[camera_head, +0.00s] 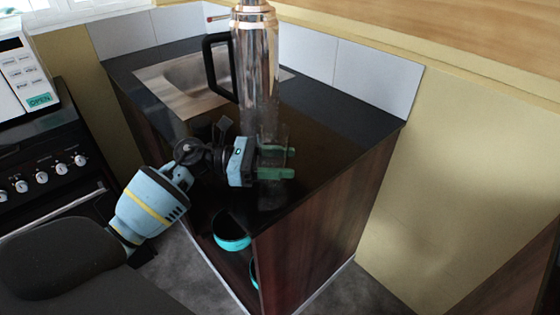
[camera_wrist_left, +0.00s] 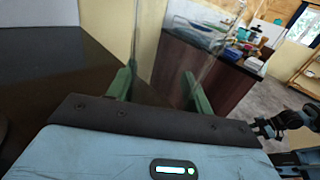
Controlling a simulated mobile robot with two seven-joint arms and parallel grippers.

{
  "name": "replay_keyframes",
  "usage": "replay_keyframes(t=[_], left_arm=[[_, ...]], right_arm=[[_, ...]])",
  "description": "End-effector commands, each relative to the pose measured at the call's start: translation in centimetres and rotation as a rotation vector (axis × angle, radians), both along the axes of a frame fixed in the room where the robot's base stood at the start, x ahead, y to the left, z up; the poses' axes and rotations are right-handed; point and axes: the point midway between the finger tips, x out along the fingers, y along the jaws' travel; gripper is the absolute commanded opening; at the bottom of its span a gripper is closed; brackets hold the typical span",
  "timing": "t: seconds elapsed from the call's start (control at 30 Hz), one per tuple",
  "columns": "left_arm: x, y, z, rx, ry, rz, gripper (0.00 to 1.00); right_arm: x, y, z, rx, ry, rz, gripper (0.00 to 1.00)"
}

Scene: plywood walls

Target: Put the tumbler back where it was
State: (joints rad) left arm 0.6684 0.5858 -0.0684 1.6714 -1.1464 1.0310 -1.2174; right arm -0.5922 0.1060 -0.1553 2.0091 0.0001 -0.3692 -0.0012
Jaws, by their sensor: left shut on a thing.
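The tumbler (camera_head: 271,143) is a clear, see-through glass, faint against the dark counter (camera_head: 325,112). My left gripper (camera_head: 284,162) is shut on it, with a green finger on either side, over the near part of the counter. In the left wrist view the gripper (camera_wrist_left: 160,90) has the clear wall of the tumbler (camera_wrist_left: 160,62) between its fingers. The tumbler looks about upright. I cannot tell whether its base touches the counter.
A tall shiny flask (camera_head: 257,65) with a black handle stands just behind the tumbler. A metal sink (camera_head: 160,82) is at the back left. Turquoise bowls (camera_head: 232,243) sit on a shelf below. The counter to the right is clear, up to the tiled wall (camera_head: 375,78).

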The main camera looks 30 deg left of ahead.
Motion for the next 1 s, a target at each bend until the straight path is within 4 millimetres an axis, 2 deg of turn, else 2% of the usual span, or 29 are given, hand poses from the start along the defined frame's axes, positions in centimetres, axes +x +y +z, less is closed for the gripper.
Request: replay_keyframes(t=[0.43,0.47,0.6,1.0], left_arm=[[-0.03,0.01,-0.73,0.0,-0.001,0.0,0.18],[-0.04,0.01,-0.74,0.001,0.0,-0.001,0.54],[-0.03,0.01,-0.61,0.0,-0.001,-0.001,0.72],[-0.03,0.02,-0.01,0.0,-0.003,-0.001,0.73]], right_arm=[[-0.31,-0.03,-0.4,-0.001,0.007,0.001,0.36],[-0.26,-0.04,-0.35,-0.001,0.007,0.001,0.36],[-0.22,-0.04,-0.27,-0.001,0.006,0.0,0.36],[0.16,-0.03,0.31,0.0,-0.004,0.001,0.36]])
